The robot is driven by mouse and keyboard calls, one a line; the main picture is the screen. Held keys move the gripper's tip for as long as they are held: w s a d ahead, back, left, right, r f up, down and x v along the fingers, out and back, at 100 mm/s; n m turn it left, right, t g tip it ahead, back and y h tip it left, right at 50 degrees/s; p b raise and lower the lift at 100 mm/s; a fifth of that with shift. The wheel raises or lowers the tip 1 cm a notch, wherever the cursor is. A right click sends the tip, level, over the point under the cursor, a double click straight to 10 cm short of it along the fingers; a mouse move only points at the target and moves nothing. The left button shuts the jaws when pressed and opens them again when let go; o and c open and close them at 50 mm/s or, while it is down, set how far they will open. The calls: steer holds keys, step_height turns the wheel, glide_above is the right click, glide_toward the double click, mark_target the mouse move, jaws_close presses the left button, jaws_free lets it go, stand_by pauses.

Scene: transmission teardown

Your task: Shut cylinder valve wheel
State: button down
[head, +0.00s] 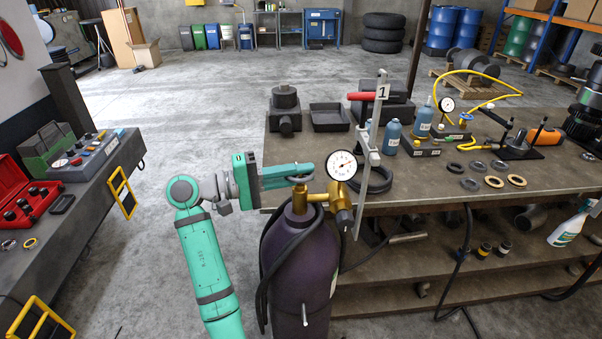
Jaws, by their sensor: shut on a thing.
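The purple gas cylinder (300,265) stands upright in front of the workbench. Its brass valve (300,199) is at the top, with a round gauge (342,165) and brass regulator on the right. My gripper (302,172) comes in level from the left, its teal fingers over the top of the valve. It is shut on the valve wheel, which is mostly hidden by the fingers. How far the wheel is turned cannot be seen.
The workbench (440,180) behind holds gauges, rings, blue bottles and a yellow hose. An upright metal post (372,140) marked 1 stands close to the gauge. A dark hose (262,285) hangs beside the cylinder. A side bench (75,205) is at left, with open floor between.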

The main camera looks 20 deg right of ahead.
steer(key=shift+m+g+y, duration=0.5)
steer(key=shift+m+g, duration=0.6)
steer(key=shift+g, duration=0.5)
steer(key=shift+s, duration=0.1)
steer(key=c, duration=1.8)
jaws_free()
steer(key=shift+w+a, duration=0.1)
steer(key=shift+w, duration=0.1)
steer(key=shift+w+a, duration=0.1)
steer(key=v, duration=1)
steer(key=shift+a, duration=0.15)
